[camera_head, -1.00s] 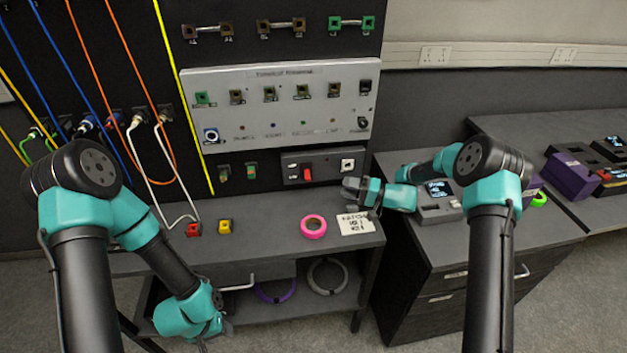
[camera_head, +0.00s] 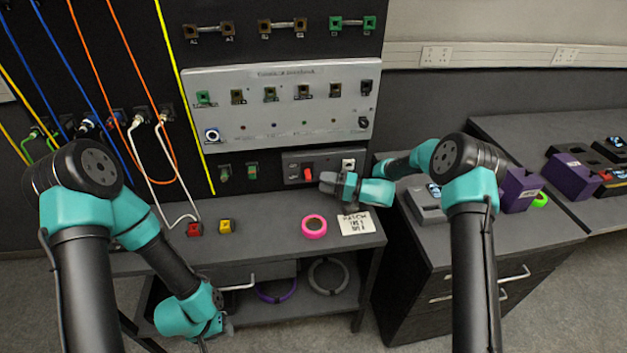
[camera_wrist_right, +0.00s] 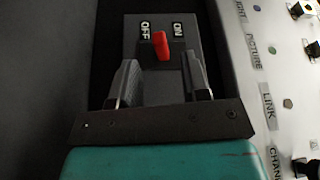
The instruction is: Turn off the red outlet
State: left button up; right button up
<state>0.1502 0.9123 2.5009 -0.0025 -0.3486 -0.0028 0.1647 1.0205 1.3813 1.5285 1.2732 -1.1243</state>
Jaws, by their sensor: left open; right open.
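The red switch (camera_head: 308,174) sits on a dark outlet panel (camera_head: 292,181) low on the black wall, just above the bench. In the right wrist view the red switch (camera_wrist_right: 161,45) stands between the OFF label (camera_wrist_right: 145,30) and the ON label (camera_wrist_right: 178,29). My right gripper (camera_head: 325,182) is open and empty, just right of and in front of the switch. In the right wrist view its fingers (camera_wrist_right: 158,82) lie on either side below the switch, apart from it as far as I can tell. My left gripper (camera_head: 212,337) hangs low in front of the bench, open, its fingertips hard to make out.
A grey panel (camera_head: 290,75) with several sockets is above the outlet panel. A pink tape roll (camera_head: 313,226) and a paper note (camera_head: 355,222) lie on the bench below my right gripper. Red (camera_head: 194,229) and yellow (camera_head: 227,226) blocks sit further left.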

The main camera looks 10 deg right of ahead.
aim_at(308, 175)
jog(key=shift+x, duration=2.15)
grip_shut()
